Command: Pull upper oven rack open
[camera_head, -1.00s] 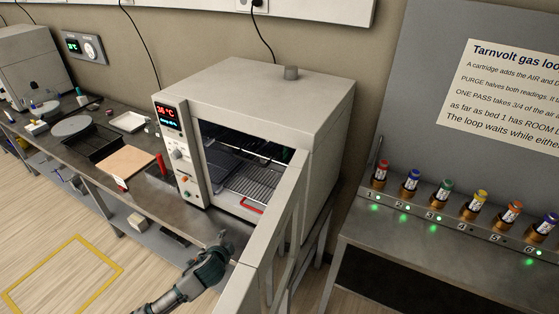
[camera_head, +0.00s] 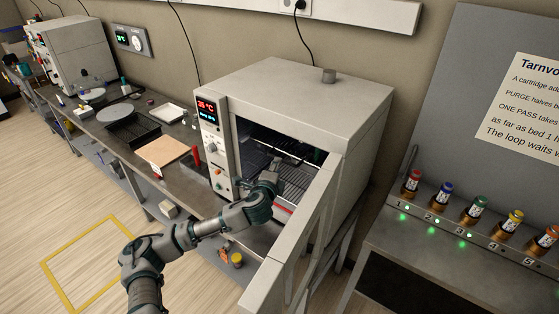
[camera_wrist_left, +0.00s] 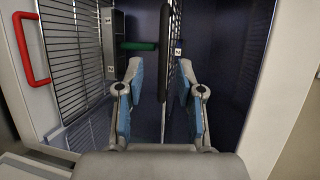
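The oven (camera_head: 300,95) stands with its door (camera_head: 292,250) swung open toward the front. In the left wrist view, which is rolled sideways, the upper rack (camera_wrist_left: 175,50) shows nearly edge-on, with a dark bar along its front. My left gripper (camera_wrist_left: 163,75) is open, with one blue-padded finger on each side of that bar; I cannot tell whether either touches it. In the head view my left gripper (camera_head: 270,180) is at the oven mouth and hides part of the racks. The lower rack (camera_wrist_left: 65,50) has a red handle (camera_wrist_left: 30,50). My right gripper is not in view.
The control panel (camera_head: 212,140) stands left of the oven mouth. The open door is close to my left arm's right side. A bench (camera_head: 125,150) with trays and a tan board (camera_head: 163,151) is at left; a cartridge station (camera_head: 440,235) is at right.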

